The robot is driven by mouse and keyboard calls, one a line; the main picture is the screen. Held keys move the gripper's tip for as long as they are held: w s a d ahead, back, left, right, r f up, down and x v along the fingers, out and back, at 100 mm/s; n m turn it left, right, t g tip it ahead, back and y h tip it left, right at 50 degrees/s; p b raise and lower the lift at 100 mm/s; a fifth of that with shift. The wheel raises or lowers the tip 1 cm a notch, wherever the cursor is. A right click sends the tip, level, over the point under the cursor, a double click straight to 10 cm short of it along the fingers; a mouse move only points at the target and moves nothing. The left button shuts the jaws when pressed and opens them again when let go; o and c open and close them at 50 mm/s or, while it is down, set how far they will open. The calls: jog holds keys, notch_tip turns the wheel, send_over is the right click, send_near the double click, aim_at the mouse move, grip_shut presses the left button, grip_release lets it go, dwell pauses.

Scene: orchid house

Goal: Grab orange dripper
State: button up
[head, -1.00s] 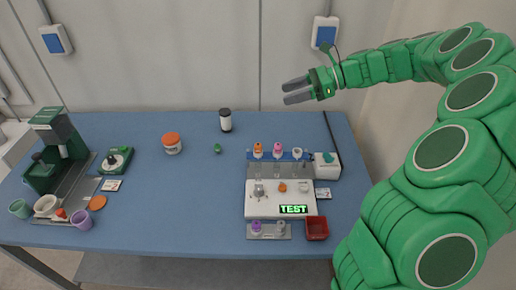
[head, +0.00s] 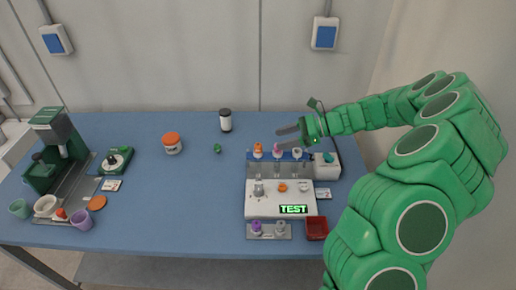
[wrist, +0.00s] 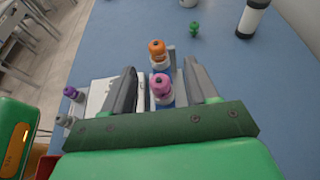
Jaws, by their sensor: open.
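The orange dripper (head: 258,147) stands at the left end of the row on the rack (head: 265,170) at the back of the white station. In the wrist view the orange dripper (wrist: 157,48) shows just beyond the fingertips, near the middle between them. A pink dripper (head: 278,149) stands to its right and shows closer, between the fingers, in the wrist view (wrist: 161,86). My gripper (head: 279,139) is open and empty of the orange dripper, above the rack and pointing left; its fingers (wrist: 160,66) are spread wide in the wrist view.
A white dripper (head: 297,153) and a white box (head: 326,169) stand right of the pink one. The white station (head: 270,207) lies in front, with a purple dripper (head: 256,227) and a red bin (head: 317,228).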

aim_at(261, 145)
jog(key=shift+s+x, duration=0.15)
jog(key=shift+x, duration=1.55)
jog(key=shift+s+x, duration=0.1)
jog(key=shift+x, duration=1.65)
jog(key=shift+r, duration=0.2)
grip_shut()
